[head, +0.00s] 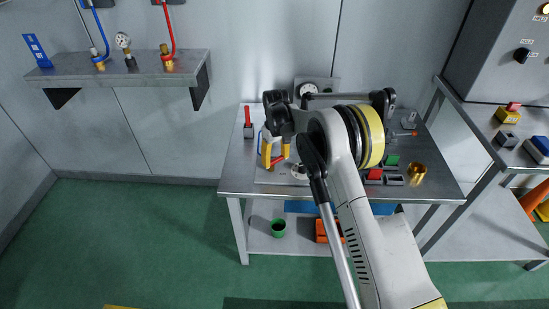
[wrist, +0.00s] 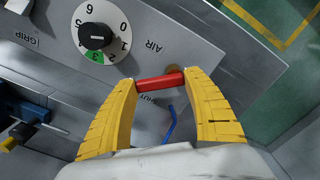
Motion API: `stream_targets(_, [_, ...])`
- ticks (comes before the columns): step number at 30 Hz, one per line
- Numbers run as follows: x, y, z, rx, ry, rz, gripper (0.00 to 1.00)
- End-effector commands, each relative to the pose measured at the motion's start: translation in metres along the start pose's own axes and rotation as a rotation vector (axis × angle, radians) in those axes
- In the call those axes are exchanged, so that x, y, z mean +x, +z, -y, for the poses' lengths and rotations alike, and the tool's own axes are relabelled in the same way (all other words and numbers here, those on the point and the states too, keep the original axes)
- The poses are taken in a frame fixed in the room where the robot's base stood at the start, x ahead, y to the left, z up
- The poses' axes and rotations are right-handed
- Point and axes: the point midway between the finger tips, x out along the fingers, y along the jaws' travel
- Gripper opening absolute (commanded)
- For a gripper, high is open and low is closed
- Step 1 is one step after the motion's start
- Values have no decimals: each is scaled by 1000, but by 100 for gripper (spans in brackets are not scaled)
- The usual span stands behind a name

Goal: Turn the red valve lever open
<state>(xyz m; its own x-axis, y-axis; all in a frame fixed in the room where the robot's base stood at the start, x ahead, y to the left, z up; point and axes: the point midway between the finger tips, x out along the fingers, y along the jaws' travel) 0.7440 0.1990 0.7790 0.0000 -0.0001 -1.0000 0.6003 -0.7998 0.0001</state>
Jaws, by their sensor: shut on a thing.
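The red valve lever (wrist: 159,82) lies crosswise between the two yellow fingertips of my gripper (wrist: 160,81) in the wrist view. Each fingertip meets one end of it, so my gripper is shut on the lever. A brass-coloured round part (wrist: 172,62) shows just behind the lever. The panel (wrist: 225,48) around it bears the words AIR and SHUT, the latter partly covered. In the head view the yellow fingers of my gripper (head: 273,150) point down at the bench, with the red lever (head: 278,160) between them. My arm hides part of the bench there.
A numbered dial with a black knob (wrist: 96,36) sits left of the lever, close to my left finger. A blue bar (wrist: 171,125) lies below the lever. On the metal bench (head: 237,180) stand a brass cup (head: 417,174) and several small blocks. Green floor lies open at left.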

Motion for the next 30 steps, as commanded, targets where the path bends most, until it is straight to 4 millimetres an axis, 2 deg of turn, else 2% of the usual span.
stream_targets(15, [0,10,2,459,0,0,29])
stream_targets(21, [0,12,4,582,0,0,29])
stream_targets(30, [0,14,5,677,0,0,29])
